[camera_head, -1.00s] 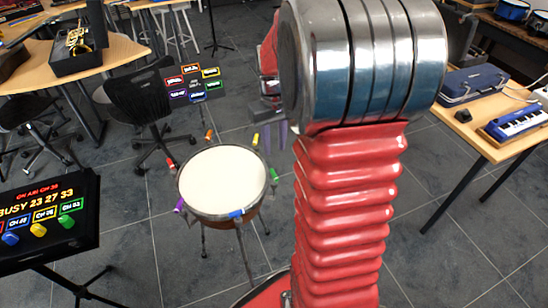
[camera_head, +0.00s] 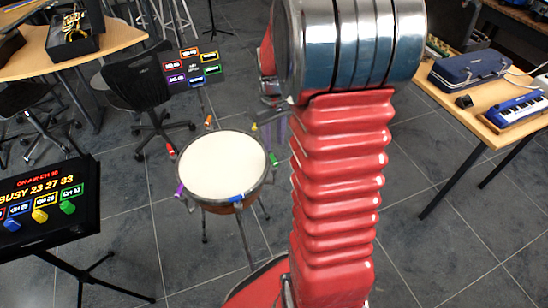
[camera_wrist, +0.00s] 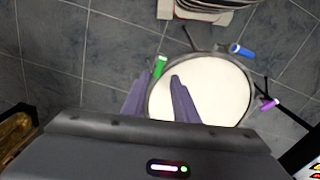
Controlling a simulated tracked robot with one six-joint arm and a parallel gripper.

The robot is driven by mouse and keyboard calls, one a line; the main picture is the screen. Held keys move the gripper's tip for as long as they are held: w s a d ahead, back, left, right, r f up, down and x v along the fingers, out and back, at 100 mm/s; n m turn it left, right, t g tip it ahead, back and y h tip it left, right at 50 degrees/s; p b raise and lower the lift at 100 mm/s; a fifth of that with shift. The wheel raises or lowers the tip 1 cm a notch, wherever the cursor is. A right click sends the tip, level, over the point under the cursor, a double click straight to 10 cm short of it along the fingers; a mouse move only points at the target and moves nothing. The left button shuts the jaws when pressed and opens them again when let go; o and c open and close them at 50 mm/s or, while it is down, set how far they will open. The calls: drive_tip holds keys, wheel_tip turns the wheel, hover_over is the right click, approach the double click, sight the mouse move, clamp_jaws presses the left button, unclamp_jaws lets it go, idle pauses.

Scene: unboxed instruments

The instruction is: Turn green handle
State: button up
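A drum (camera_head: 222,166) with a white head stands on legs in the middle, with several coloured handles around its rim. The green handle (camera_head: 274,158) is on the drum's right side in the head view. In the wrist view the green handle (camera_wrist: 160,66) shows just past my fingertips, in the gap between them in the picture; I see no contact. My gripper (camera_wrist: 159,75) has two purple fingers set apart, with nothing between them. In the head view my gripper (camera_head: 275,128) is partly hidden behind my arm, beyond the green handle.
A lit panel (camera_head: 45,205) on a stand at left has blue, yellow and green knobs. Another panel (camera_head: 193,70) stands behind the drum. A black chair (camera_head: 140,85) is at back left. A table (camera_head: 480,125) with a blue case and keyboard is at right. Floor right of my arm is clear.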

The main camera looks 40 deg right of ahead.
sight(274, 158)
wheel_tip(274, 158, down, 9)
idle(0.4)
drive_tip(key=shift+c, duration=0.2)
clamp_jaws()
